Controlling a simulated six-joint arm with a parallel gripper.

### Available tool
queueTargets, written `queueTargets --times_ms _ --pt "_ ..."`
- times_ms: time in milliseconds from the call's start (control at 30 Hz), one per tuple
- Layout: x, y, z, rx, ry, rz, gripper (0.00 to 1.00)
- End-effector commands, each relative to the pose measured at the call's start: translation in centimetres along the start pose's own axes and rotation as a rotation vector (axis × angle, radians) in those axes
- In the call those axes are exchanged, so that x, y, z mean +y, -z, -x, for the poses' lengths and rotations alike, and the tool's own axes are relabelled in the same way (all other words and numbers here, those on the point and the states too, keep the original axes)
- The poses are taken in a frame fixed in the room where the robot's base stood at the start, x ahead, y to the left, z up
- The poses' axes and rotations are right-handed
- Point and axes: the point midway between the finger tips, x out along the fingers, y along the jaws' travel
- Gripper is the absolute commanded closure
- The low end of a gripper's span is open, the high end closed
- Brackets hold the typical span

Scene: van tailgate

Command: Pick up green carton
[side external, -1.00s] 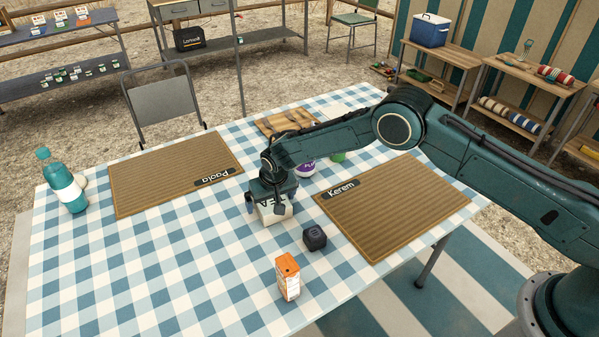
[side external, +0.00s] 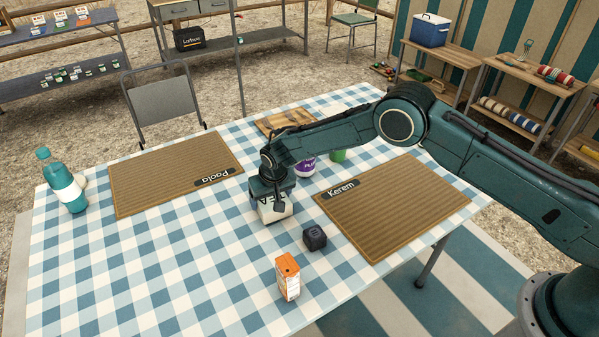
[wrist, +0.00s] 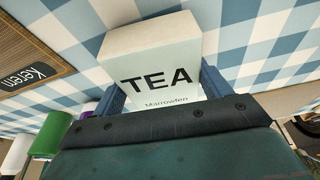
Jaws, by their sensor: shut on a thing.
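A pale, faintly greenish-white TEA carton (side external: 277,212) is near the middle of the checked table, left of the Kerem mat. In the wrist view the carton (wrist: 150,48) fills the upper middle, with black "TEA" lettering. My gripper (side external: 271,203) is over it from above and shut on it. In the wrist view one blue finger of my gripper (wrist: 162,92) lies on each side of the carton. I cannot tell whether its base is off the cloth. A green cylindrical item (side external: 338,156) stands behind the arm and also shows in the wrist view (wrist: 50,135).
A small black cube (side external: 314,238) and an orange-and-white carton (side external: 287,277) stand in front. A purple-and-white container (side external: 304,167) is behind my gripper. The Kerem mat (side external: 395,210) is at right, the Paola mat (side external: 165,180) and teal bottle (side external: 63,185) at left. The table's left front is clear.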

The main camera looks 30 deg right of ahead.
Motion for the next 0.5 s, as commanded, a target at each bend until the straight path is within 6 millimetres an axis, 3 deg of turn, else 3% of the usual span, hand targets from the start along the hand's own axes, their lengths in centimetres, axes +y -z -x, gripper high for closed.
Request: queueTargets --times_ms 267,500 --pt "0.0 1.2 3.6 0.003 0.001 -0.001 0.45" --pt "-0.1 2.7 8.4 0.005 0.003 0.000 0.45"
